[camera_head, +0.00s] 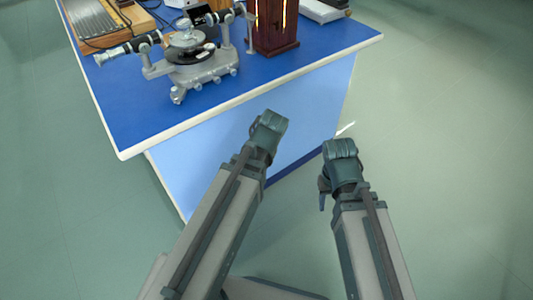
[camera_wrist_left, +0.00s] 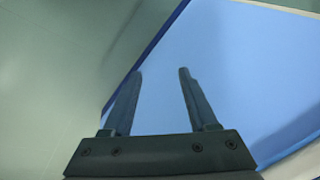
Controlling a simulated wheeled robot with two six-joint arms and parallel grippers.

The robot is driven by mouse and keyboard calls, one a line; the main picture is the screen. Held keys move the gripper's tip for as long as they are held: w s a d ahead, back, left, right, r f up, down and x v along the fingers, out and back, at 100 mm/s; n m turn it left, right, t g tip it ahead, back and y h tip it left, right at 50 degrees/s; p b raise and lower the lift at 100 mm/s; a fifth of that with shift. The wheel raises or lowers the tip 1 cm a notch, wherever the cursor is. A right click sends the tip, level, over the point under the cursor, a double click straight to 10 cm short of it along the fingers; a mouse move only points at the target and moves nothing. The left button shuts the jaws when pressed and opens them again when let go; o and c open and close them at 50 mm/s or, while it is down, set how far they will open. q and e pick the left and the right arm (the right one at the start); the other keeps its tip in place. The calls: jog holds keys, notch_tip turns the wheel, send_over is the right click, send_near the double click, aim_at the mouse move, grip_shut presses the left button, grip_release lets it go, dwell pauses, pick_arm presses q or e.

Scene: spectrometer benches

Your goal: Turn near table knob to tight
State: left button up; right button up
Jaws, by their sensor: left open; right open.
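The spectrometer (camera_head: 205,72) stands on the blue bench top, with a round dark table on its grey base and a telescope tube at the left. Several small grey knobs show low on its base; I cannot tell which one is the near table knob. My left gripper shows in the left wrist view (camera_wrist_left: 160,75) with two dark fingers apart and nothing between them. In the head view its arm ends in front of the bench, short of the spectrometer, and its fingers are hidden. My right gripper (camera_head: 324,194) is to the right, apart from the bench, open with no object visible in it.
The bench (camera_head: 130,128) has a pale raised edge and a light blue front panel. A brown wooden case (camera_head: 273,30) stands right of the spectrometer. A wooden box with a ribbed grey panel (camera_head: 92,22) lies at the back left. The floor at right is clear.

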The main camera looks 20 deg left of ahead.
pick_arm(q)
jog(key=s+d+r+m+h+p, duration=0.1)
jog(key=s+d+r+h+p, duration=0.1)
jog(key=d+r+p, duration=0.2)
jog(key=shift+s+d+r+m+g+p, duration=0.25)
jog(key=shift+r+m+g+p, duration=0.15)
jog(key=shift+r+p, duration=0.4)
jog(key=s+d+m+g, duration=0.1)
jog(key=s+d+m, duration=0.3)
jog(key=d, duration=0.5)
notch_tip(320, 180, up, 16)
jog(key=s+p, duration=0.1)
jog(key=p, duration=1.4)
jog(key=shift+a+f+n, duration=0.2)
jog(key=shift+n, duration=0.1)
jog(key=shift+s+a, duration=0.1)
